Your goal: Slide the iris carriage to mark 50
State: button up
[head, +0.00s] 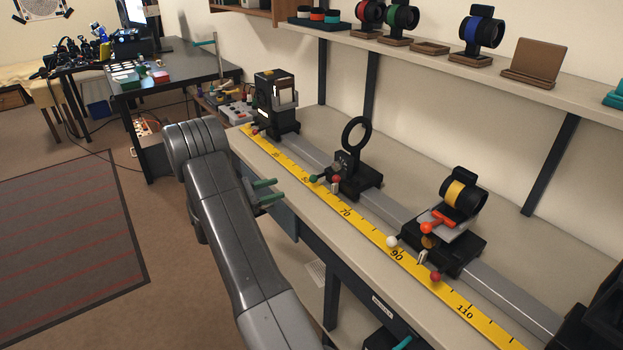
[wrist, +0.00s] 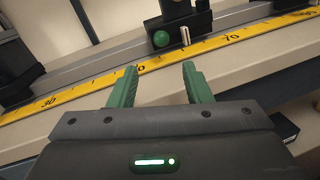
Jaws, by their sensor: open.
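The iris carriage (head: 356,178) is a black block with an upright black ring, in the middle of the rail. A green knob (head: 313,178) sticks out at its front left; this knob also shows in the wrist view (wrist: 161,39), with a metal pin to its right. The pin stands over the yellow scale (wrist: 200,47), around 60, between a partly covered number, apparently 50, and 70. My gripper (head: 270,191) is open and empty in front of the bench edge. In the wrist view its green fingers (wrist: 160,70) point toward the scale, short of the knob and apart from it.
A black carriage with a lamp-like housing (head: 277,105) stands farther left on the rail. A carriage with a yellow-banded lens (head: 443,235) stands to the right, with a white ball before it. The rail between carriages is clear. A shelf (head: 430,60) overhangs behind.

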aim_at(313, 179)
jog(key=p+x, duration=0.1)
jog(key=x, duration=1.2)
jog(key=shift+d, duration=0.3)
jog(key=shift+c, duration=0.5)
